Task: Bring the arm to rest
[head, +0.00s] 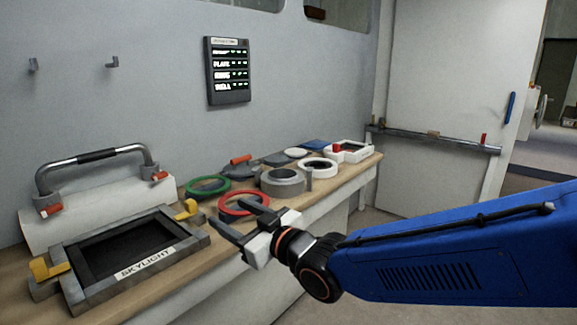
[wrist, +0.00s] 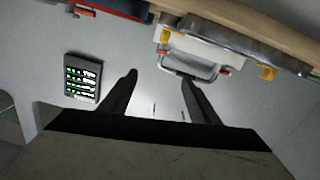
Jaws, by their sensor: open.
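My blue arm (head: 440,250) reaches in from the right in the head view. My gripper (head: 238,220) is open and empty, in front of the bench edge near the red ring (head: 243,203). In the wrist view the two fingers of my gripper (wrist: 158,80) stand apart with nothing between them but the wall behind. The wrist picture is turned over, with the bench along its top. Whether the fingers touch the red ring cannot be told from the head view.
The wooden bench (head: 335,181) holds a skylight frame (head: 190,244) with yellow clamps, a handled bar (head: 97,156), a green ring (head: 208,187), a grey ring (head: 283,189) and white parts (head: 317,164). A display panel (head: 227,71) hangs on the wall. A door with a rail (head: 440,139) stands behind.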

